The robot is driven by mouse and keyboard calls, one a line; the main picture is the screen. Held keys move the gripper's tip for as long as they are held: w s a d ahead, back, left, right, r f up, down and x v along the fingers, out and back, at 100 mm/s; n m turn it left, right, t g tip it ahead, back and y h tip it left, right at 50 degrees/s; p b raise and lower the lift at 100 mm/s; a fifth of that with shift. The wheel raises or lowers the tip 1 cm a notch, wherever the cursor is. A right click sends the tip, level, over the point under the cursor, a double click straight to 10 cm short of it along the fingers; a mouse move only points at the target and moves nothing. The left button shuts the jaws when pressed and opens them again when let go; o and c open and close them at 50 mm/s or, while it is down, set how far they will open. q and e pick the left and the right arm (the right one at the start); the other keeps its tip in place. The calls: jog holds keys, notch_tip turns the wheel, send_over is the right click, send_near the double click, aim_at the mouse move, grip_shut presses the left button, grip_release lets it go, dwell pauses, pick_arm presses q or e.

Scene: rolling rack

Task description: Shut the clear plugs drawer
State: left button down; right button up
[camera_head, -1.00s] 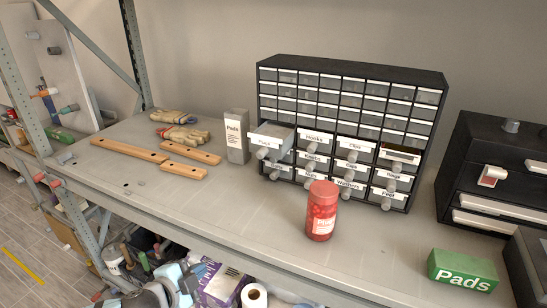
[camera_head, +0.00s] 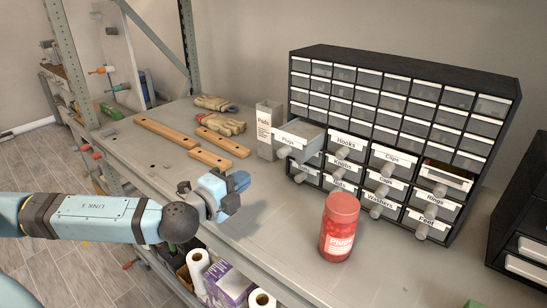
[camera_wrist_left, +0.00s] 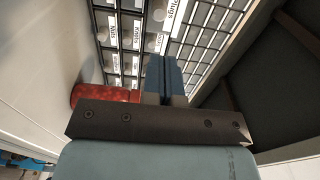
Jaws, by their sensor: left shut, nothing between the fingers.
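The clear Plugs drawer (camera_head: 300,138) sticks out of the black drawer cabinet (camera_head: 405,62), at the left end of the labelled upper row. Its front and grey knob (camera_head: 284,151) face the shelf's front edge. My left gripper (camera_head: 240,183) is shut and empty, low over the shelf, in front and to the left of the drawer, apart from it. In the left wrist view the shut blue fingers (camera_wrist_left: 164,78) point towards the cabinet, with the Plugs label (camera_wrist_left: 175,14) at the top. My right gripper is not in view.
A red jar (camera_head: 340,228) stands in front of the cabinet. A Pads box (camera_head: 268,130) stands just left of the drawer. Wooden bars (camera_head: 165,132) and gloves (camera_head: 218,122) lie further left. A second black cabinet (camera_head: 522,225) is at the right.

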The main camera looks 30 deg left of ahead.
aim_at(279, 155)
pick_arm(q)
jog(key=w+p, duration=0.1)
jog(key=w, duration=0.2)
jog(key=w+p, duration=0.1)
jog(key=w, duration=0.3)
jog(key=w+d+p, duration=0.1)
jog(key=w, duration=0.3)
jog(key=shift+w, duration=0.1)
jog(key=w, duration=0.6)
jog(key=w+p, duration=0.1)
jog(key=w, duration=0.2)
jog(key=shift+d+f, duration=0.1)
jog(key=shift+d, duration=0.25)
jog(key=shift+s, duration=0.15)
jog(key=shift+s+a, duration=0.1)
